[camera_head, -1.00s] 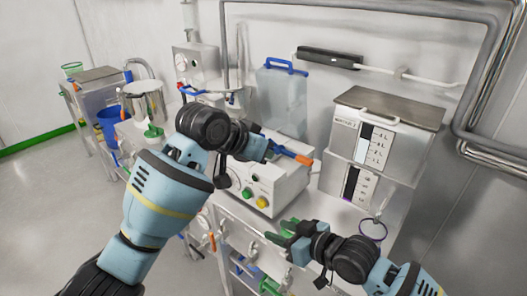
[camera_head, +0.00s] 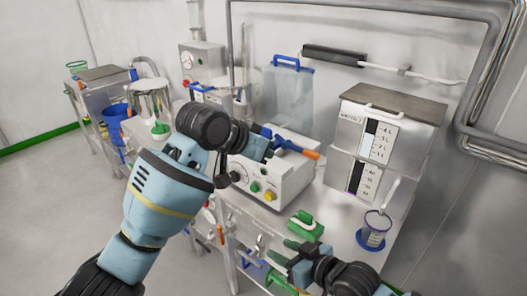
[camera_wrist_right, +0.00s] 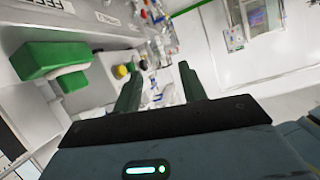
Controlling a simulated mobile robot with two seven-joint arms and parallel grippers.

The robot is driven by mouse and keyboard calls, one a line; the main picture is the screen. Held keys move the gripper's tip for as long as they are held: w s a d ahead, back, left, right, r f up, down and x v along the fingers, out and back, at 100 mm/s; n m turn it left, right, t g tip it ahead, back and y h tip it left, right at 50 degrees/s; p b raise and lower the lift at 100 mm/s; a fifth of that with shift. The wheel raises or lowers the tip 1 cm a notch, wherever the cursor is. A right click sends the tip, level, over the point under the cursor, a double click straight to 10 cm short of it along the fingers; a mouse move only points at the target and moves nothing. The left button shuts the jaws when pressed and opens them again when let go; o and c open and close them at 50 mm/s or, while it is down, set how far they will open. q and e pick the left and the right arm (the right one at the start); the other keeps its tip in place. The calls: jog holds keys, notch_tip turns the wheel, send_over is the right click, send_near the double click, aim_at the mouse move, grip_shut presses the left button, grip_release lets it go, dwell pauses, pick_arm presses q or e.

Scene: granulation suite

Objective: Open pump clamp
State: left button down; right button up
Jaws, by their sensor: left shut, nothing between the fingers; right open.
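The pump is a white box (camera_head: 262,184) with green, yellow and red buttons on its front, standing on the steel bench. A lever with a blue part and an orange end (camera_head: 311,154), apparently the pump clamp, lies across its top. My left gripper (camera_head: 268,148) is shut and empty at the blue end of this lever; I cannot tell whether it touches. The arm hides part of the pump's left side. My right gripper (camera_head: 287,252) is open and empty over the bench's front edge; its two fingers also show in the right wrist view (camera_wrist_right: 160,85).
A steel unit with level scales (camera_head: 392,120) and a clear blue-handled container (camera_head: 288,92) stand behind.

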jog(key=s+d+f+m+h, duration=0.1)
jog(key=s+d+f+h, duration=0.1)
jog(key=s+f, duration=0.4)
jog(key=s+d+f+m+g+h, duration=0.1)
jog(key=s+d+f, duration=0.4)
jog(key=s, duration=0.8)
jog(key=s+d+f+m+h, duration=0.2)
jog(key=s+d+f+h, duration=0.2)
jog(key=s+f, duration=0.5)
jog(key=shift+s+d+g, duration=0.2)
jog(key=shift+s+g, duration=0.2)
jog(key=shift+s, duration=0.15)
pick_arm(q)
jog(key=shift+s+d, duration=0.1)
jog(key=shift+d, duration=0.05)
